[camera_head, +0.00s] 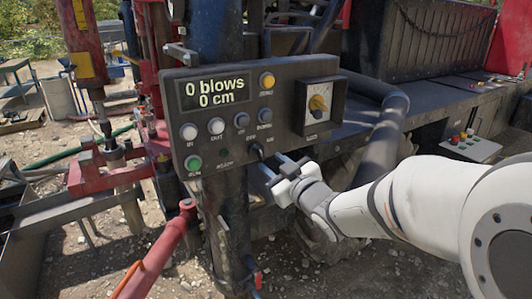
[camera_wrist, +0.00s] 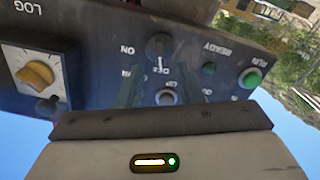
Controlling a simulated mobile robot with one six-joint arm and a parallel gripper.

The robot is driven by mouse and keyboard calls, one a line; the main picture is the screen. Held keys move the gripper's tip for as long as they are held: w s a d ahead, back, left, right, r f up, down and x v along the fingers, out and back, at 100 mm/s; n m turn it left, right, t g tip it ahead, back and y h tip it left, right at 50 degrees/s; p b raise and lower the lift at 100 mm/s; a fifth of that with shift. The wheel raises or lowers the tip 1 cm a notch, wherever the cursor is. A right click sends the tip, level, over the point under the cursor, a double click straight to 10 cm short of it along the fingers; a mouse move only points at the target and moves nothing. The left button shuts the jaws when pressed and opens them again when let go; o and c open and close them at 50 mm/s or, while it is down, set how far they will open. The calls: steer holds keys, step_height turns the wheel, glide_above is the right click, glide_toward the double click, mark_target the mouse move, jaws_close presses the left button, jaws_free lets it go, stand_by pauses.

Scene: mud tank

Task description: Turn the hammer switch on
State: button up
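The control panel (camera_head: 245,115) is a dark box with a display reading "0 blows 0 cm". A small dark switch (camera_head: 257,151) sits low on its face, to the right of the ready lamp; I take it as the hammer switch. It also shows in the wrist view as a round dark switch (camera_wrist: 158,47) with a short lever, with "ON" lettering to its left. My gripper (camera_head: 272,168) is just in front of the panel below the switch, its fingers apart and empty. In the wrist view the fingers (camera_wrist: 160,82) point toward the switch; contact cannot be told.
A green run button (camera_head: 193,162), white buttons (camera_head: 216,126) and a yellow button (camera_head: 267,80) share the panel. A yellow knob (camera_head: 318,104) stands out at its right. A red lever (camera_head: 160,245) rises below left. A thick dark hose (camera_head: 385,130) runs behind my arm.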

mark_target(262, 155)
steer(key=shift+p+x, duration=0.55)
steer(key=shift+x, duration=2.1)
steer(key=shift+c, duration=0.3)
jaws_close()
